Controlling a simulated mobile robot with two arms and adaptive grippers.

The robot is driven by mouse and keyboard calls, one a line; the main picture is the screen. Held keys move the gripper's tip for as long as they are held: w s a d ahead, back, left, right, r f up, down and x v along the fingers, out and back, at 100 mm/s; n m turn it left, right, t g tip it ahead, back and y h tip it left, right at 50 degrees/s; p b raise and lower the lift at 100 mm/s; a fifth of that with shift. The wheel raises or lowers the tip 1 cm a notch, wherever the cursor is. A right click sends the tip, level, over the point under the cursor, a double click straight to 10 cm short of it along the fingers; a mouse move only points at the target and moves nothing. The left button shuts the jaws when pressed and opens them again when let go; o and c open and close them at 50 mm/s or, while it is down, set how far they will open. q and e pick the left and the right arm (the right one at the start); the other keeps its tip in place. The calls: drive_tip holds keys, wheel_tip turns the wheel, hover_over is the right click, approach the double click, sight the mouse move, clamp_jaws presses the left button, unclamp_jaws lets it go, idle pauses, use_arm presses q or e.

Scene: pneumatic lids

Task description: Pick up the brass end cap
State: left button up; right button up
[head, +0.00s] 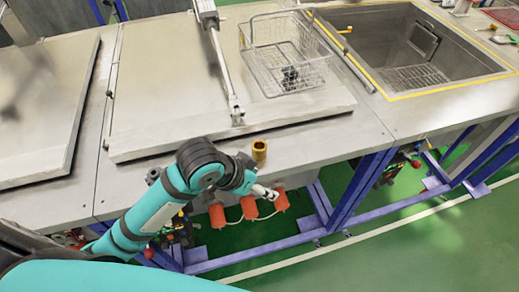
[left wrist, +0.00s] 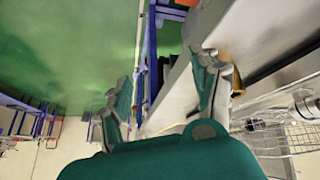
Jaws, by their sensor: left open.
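The brass end cap (head: 259,149) is a small golden cylinder with an open-looking dark top. It stands upright on the front strip of the metal bench, just in front of the lid's edge. My left gripper (head: 265,191) is beyond the bench's front edge, below the cap in the head view and apart from it. In the left wrist view the two fingers (left wrist: 163,72) are spread with nothing between them. A yellow-brown piece of the cap (left wrist: 238,80) shows behind the right-hand finger, mostly hidden by it. My right gripper is not in view.
A large lid (head: 170,90) with a pneumatic strut (head: 222,65) lies behind the cap. A wire basket (head: 290,72) with dark parts sits on it. An open sink basin (head: 400,45) is at right. Orange cylindrical parts (head: 249,207) hang below the bench's front edge.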

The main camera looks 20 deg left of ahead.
use_arm(q)
drive_tip(key=w+r+m, duration=0.1)
drive_tip(key=w+r, duration=0.3)
drive_tip(key=r, duration=0.3)
drive_tip(key=g+y, duration=0.1)
drive_tip(key=y, duration=0.1)
approach(259, 146)
drive_tip(key=f+p, duration=0.1)
drive_tip(key=d+f, duration=0.1)
drive_tip(key=shift+w+d+f+n+p, duration=0.2)
drive_tip(key=shift+w+f+n+p, duration=0.1)
drive_tip(key=shift+w+n+p, duration=0.1)
drive_tip(key=p+x, duration=0.1)
drive_tip(key=x, duration=0.3)
drive_tip(key=shift+s+f+p, duration=0.1)
drive_tip(key=shift+s+p, duration=0.15)
drive_tip(key=shift+p, duration=0.1)
drive_tip(key=shift+w+d+f, duration=0.1)
drive_tip(key=shift+w+f, duration=0.15)
drive_tip(key=shift+f, duration=0.3)
clamp_jaws()
